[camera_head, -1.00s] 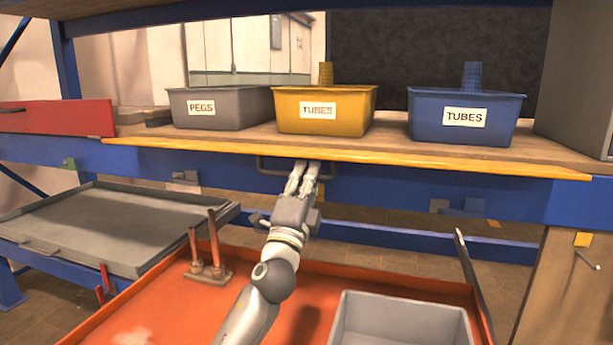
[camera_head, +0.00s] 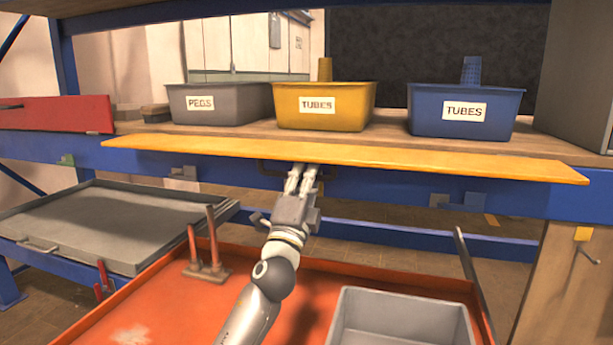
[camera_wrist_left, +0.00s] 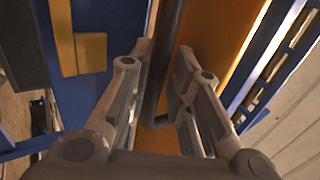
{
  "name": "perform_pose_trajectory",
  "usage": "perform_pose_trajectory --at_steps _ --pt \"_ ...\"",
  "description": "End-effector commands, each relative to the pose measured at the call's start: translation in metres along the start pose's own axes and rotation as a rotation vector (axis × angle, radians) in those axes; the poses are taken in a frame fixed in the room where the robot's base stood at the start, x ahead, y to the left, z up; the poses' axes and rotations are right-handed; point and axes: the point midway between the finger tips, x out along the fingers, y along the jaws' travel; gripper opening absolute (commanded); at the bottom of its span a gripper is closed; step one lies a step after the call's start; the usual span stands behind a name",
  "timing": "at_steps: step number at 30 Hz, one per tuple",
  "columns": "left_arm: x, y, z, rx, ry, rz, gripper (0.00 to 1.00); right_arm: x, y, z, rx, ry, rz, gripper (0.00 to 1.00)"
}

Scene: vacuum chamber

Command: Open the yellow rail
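The yellow rail (camera_head: 340,157) is a long flat yellow board along the front edge of the shelf. It sticks out from the shelf toward me. Its dark bar handle (camera_head: 268,170) hangs under it, and part of the handle is hidden behind my fingers. My left gripper (camera_head: 303,171) reaches up to the handle from below. In the left wrist view the dark handle bar (camera_wrist_left: 167,65) runs between the two fingers of my left gripper (camera_wrist_left: 163,55), which are closed around it. The yellow rail (camera_wrist_left: 205,45) shows behind. My right gripper is not in view.
Grey (camera_head: 218,105), yellow (camera_head: 320,120) and blue (camera_head: 465,125) bins stand on the shelf behind the rail. Below are a red tray (camera_head: 170,300) with upright pegs (camera_head: 205,245) and a grey bin (camera_head: 400,325). A grey drawer (camera_head: 110,225) is at left.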

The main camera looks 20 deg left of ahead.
Motion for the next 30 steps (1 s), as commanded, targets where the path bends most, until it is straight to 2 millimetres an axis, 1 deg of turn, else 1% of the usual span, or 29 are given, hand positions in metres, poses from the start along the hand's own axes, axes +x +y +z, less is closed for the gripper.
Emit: perform_pose_trajectory --at_steps 1,2,3,12,16,20,27,30 --pt "0.000 -0.001 0.000 0.000 0.000 -0.002 0.29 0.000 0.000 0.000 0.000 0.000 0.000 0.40" --pt "0.000 -0.001 0.000 0.001 0.000 -0.002 0.33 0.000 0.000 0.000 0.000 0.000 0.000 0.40" --pt "0.000 -0.001 0.000 0.001 0.000 -0.002 0.33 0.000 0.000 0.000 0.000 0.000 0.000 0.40" --pt "0.000 -0.002 0.000 0.003 0.000 -0.003 0.33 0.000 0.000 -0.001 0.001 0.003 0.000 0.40" --pt "-0.007 -0.001 0.000 0.004 0.000 -0.002 0.33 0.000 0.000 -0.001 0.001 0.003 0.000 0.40" --pt "-0.024 0.000 0.000 0.003 0.000 0.000 0.33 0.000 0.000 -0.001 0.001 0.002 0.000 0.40" --pt "-0.071 0.002 0.000 0.002 -0.001 0.003 0.33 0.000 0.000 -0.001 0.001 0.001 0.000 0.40" --pt "-0.088 0.002 0.000 0.001 -0.001 0.003 0.33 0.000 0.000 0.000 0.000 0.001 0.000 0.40"
